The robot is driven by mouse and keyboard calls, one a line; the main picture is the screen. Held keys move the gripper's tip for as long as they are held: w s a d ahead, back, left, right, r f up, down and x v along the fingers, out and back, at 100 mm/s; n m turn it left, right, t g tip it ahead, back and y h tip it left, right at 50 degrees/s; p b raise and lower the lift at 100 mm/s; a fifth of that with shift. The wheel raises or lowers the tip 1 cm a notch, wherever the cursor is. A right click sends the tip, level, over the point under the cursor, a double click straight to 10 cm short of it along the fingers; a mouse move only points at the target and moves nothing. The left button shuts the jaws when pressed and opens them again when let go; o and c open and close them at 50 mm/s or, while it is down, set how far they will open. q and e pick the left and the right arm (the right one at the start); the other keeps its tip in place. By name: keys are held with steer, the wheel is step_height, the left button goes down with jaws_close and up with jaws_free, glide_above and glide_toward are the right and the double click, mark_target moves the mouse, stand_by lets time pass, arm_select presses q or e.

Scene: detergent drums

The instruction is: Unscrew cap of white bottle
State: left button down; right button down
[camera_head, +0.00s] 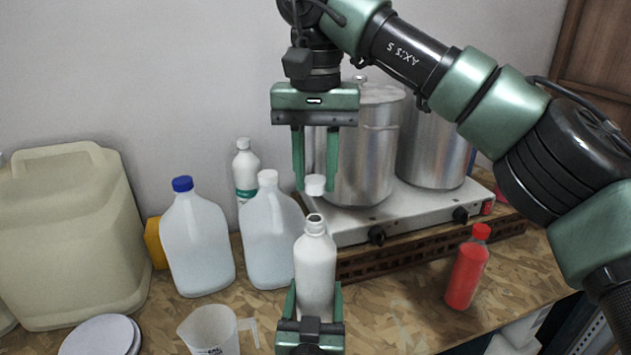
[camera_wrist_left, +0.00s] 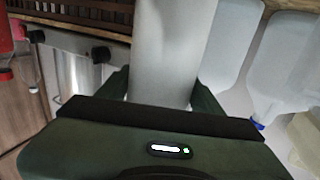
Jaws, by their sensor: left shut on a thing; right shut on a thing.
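The white bottle (camera_head: 315,265) stands upright in the middle front of the head view, its neck bare and open at the top. My left gripper (camera_head: 315,295) is shut around the lower part of its body. The bottle's body also fills the upper middle of the left wrist view (camera_wrist_left: 170,55), between the left fingers. The white cap (camera_head: 315,184) is off the bottle, a little above its mouth with a visible gap. My right gripper (camera_head: 315,182) points down from above and is shut on the cap, which sits between its fingertips.
Two large jugs, one blue-capped (camera_head: 196,245) and one white-capped (camera_head: 270,235), stand left of the bottle. A measuring jug (camera_head: 212,332) is at the front left. Metal pots (camera_head: 370,150) on a burner (camera_head: 410,215) stand behind. A red bottle (camera_head: 467,272) is at right.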

arm_select(q)
steer(key=shift+c, duration=0.9)
jaws_free()
